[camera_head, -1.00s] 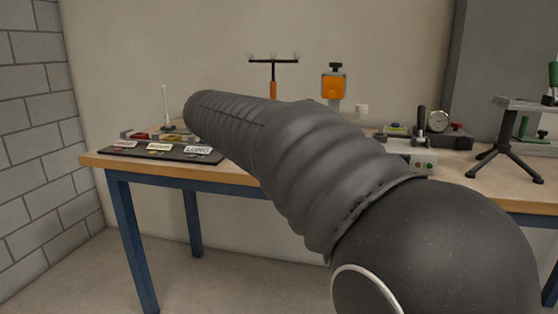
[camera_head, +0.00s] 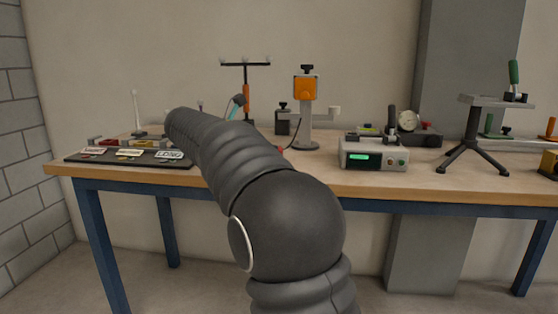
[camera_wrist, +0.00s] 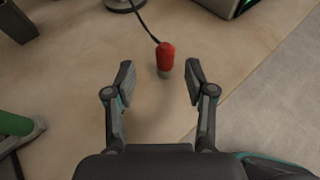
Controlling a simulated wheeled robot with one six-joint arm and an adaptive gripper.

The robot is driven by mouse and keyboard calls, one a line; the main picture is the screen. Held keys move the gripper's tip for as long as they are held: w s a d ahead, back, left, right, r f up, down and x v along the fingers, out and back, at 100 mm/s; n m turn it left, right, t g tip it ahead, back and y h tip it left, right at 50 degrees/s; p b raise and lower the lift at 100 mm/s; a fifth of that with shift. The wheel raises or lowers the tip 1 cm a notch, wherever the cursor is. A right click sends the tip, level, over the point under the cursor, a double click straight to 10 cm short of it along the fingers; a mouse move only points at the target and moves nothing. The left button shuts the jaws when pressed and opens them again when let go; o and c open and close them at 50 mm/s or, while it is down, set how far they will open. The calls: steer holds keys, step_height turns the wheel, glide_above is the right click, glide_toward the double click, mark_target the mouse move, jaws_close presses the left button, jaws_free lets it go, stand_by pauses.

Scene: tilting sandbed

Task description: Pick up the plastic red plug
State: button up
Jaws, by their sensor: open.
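The red plug (camera_wrist: 165,57) lies on the wooden tabletop in the wrist view, with a grey lower end and a black cable running from its top. A small red part of it shows in the head view (camera_head: 280,149), right of my arm. My gripper (camera_wrist: 160,80) is open in the wrist view, its two fingers spread to the left and right. The plug appears between and slightly beyond the fingertips, with nothing gripped. In the head view my gripper is mostly hidden behind my arm.
The workbench (camera_head: 430,184) has its front edge near the plug. A grey device with a green display (camera_head: 374,153) stands to the right, an orange-topped stand (camera_head: 305,90) behind. A black tray with labels (camera_head: 130,158) lies at the left. A green object (camera_wrist: 15,124) is left of my gripper.

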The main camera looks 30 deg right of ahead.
mark_target(279, 149)
steer(key=x, duration=0.4)
steer(key=shift+s+d+b, duration=0.2)
steer(key=shift+d+b, duration=0.2)
steer(key=shift+d, duration=0.15)
steer(key=shift+w+d+f, duration=0.15)
steer(key=shift+d, duration=0.3)
steer(key=shift+c, duration=0.3)
jaws_close()
